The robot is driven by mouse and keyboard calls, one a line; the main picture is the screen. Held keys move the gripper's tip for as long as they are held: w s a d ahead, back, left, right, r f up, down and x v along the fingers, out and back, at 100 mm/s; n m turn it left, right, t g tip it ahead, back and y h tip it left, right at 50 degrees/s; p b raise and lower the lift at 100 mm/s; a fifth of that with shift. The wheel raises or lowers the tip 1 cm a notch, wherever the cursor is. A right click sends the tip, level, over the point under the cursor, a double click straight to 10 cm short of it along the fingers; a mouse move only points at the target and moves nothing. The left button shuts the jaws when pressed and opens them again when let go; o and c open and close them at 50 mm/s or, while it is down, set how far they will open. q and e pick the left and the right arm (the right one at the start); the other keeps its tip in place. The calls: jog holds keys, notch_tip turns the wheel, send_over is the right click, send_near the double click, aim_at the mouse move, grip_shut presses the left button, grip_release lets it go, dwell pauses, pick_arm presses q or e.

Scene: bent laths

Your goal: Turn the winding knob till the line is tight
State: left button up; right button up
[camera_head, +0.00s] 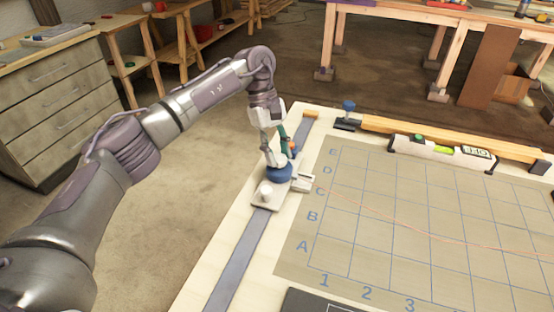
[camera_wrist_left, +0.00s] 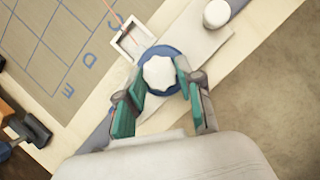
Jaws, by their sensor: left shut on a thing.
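The winding knob (camera_wrist_left: 159,73) is white and lobed and sits on a round blue base (camera_wrist_left: 170,49) in the left wrist view. In the head view the blue base (camera_head: 279,173) shows under my gripper, and the knob is mostly hidden. My left gripper (camera_wrist_left: 158,88) is shut on the knob, with a green-padded finger on each side. The line (camera_wrist_left: 113,14) is thin and reddish and runs into a white square frame (camera_wrist_left: 133,40) beside the base. In the head view the line (camera_head: 410,229) crosses the gridded mat to the right in a slight curve. My right gripper is not in view.
The gridded mat (camera_head: 350,245) lies on a pale table. A white cylinder (camera_head: 266,193) stands on the plate near the knob. A level (camera_head: 441,150) and a wooden bar (camera_head: 400,128) lie along the far edge. A dark flat thing (camera_head: 310,302) is at the near edge.

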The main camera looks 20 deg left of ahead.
pick_arm(q)
jog(key=shift+w+m+y+b, duration=0.1)
jog(key=shift+m+y+b, duration=0.3)
jog(key=shift+m, duration=0.7)
jog(key=shift+g, duration=0.3)
jog(key=o, duration=1.2)
jog(key=shift+c, duration=0.2)
jog(key=v, duration=1.2)
